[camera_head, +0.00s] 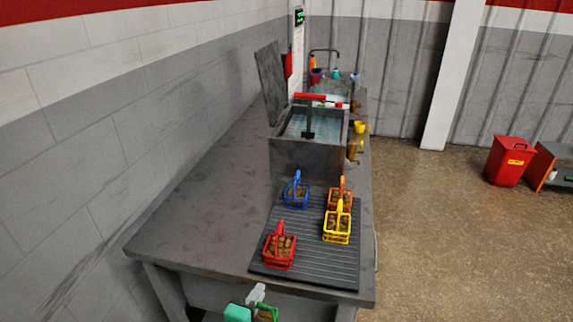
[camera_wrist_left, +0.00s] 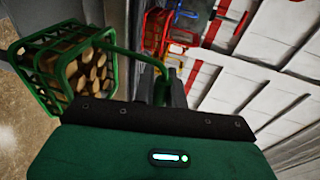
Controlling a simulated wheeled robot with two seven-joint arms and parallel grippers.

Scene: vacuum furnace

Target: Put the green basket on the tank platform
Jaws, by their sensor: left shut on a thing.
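The green basket (camera_wrist_left: 38,92), filled with brown pieces, hangs by its handle from my left gripper (camera_wrist_left: 163,90) in the left wrist view. In the head view, my left gripper (camera_head: 258,293) is low at the bottom edge, in front of the table, with a little of the green basket (camera_head: 268,314) showing. The grey tank (camera_head: 300,158) stands farther back on the table with its lid (camera_head: 271,82) raised. It holds bluish liquid, and a dark post with a red bar (camera_head: 310,97) rises from it. My right gripper is out of view.
A ribbed dark mat (camera_head: 312,240) on the table (camera_head: 190,205) holds a blue basket (camera_head: 297,193), an orange basket (camera_head: 341,197), a yellow basket (camera_head: 337,229) and a red basket (camera_head: 279,250). The table left of the mat is clear. A red bin (camera_head: 508,161) stands on the floor at right.

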